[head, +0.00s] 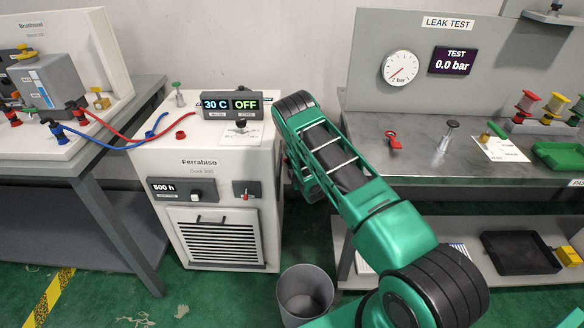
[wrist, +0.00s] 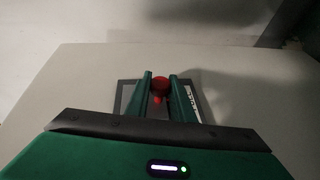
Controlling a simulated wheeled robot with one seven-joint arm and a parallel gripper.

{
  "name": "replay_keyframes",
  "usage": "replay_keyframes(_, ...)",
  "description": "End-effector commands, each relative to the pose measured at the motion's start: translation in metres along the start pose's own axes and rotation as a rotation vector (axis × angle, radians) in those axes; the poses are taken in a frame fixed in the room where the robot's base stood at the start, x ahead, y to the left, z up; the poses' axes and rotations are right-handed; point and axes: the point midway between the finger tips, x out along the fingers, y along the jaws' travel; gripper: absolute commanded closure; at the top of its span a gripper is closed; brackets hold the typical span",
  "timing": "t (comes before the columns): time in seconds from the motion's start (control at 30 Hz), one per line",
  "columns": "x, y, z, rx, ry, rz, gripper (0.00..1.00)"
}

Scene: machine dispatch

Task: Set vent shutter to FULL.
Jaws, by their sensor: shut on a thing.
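In the wrist view, my gripper (wrist: 160,76) reaches toward a pale panel (wrist: 85,85) with its two green fingers on either side of a red knob (wrist: 160,86). The fingers are shut on this knob. In the head view, my green arm folds down beside the right side of the white Ferrabiso machine (head: 165,222). My gripper and the red knob are hidden there.
The machine's front has a louvred grille (head: 216,240) and a small red-handled switch (head: 245,196). Its top display reads 30 C and OFF (head: 245,104). A grey bin (head: 305,293) stands on the floor at its right. The leak test bench (head: 400,170) is close on the right.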

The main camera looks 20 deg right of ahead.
Motion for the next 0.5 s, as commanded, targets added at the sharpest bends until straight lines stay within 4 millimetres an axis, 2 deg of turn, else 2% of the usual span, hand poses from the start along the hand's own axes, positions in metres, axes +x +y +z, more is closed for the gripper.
replay_keyframes(0.33, 0.0040, -0.0013, 0.0005, 0.002, 0.000, -0.004, 1.00)
replay_keyframes(0.37, 0.0041, -0.0010, 0.0005, 0.002, 0.000, -0.004, 0.72)
replay_keyframes(0.4, 0.0040, -0.0008, 0.0005, 0.002, 0.000, -0.003, 0.62)
replay_keyframes(0.5, 0.0037, -0.0004, 0.0003, 0.002, 0.000, -0.002, 0.60)
